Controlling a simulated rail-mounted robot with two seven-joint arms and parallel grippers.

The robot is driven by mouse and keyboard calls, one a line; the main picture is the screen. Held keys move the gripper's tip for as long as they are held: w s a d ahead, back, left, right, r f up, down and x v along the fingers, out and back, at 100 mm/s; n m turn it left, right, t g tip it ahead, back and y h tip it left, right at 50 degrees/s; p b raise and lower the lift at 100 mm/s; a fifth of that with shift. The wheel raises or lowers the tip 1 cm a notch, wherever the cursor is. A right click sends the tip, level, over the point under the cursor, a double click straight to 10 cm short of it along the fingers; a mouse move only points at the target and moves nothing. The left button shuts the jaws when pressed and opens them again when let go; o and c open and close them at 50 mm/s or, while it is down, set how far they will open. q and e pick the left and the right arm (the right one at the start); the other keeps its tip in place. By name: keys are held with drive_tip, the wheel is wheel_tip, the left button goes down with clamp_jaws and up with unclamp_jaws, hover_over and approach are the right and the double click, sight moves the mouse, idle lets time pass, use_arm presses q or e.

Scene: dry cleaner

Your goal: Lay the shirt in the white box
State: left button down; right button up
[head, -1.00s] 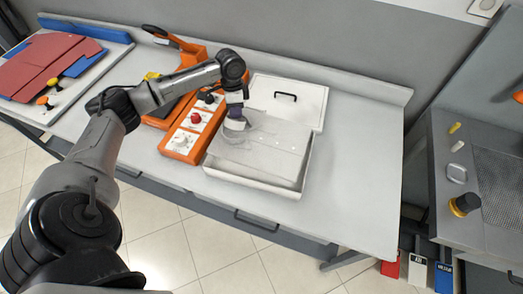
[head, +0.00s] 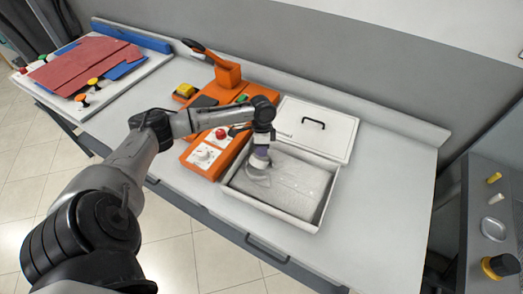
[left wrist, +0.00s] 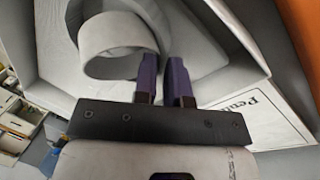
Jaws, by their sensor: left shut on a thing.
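The white box (head: 316,229) stands open on the table, with low walls. The pale grey shirt (head: 290,187) lies inside its walls, mostly flat, with a raised curled part at the left end under my gripper. In the left wrist view a curled pale band of the shirt (left wrist: 112,45) shows beside the fingers, and the box wall is around it. My left gripper (head: 259,163) points down inside the left part of the box. Its purple fingers (left wrist: 164,80) are close together, shut on the shirt; the pinched spot is mostly hidden. My right gripper is out of view.
A white lid (head: 335,140) with a black handle lies behind the box. An orange machine (head: 187,157) with knobs and a red button stands close on the left. A tray with red and blue sheets (head: 85,65) is far left. The table's right part is clear.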

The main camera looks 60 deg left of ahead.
use_arm(q)
drive_tip(key=shift+f, duration=0.25)
drive_tip(key=c, duration=1.2)
unclamp_jaws()
drive_tip(key=shift+r, duration=0.1)
drive_tip(key=p+v, duration=0.1)
drive_tip(key=v, duration=1.1)
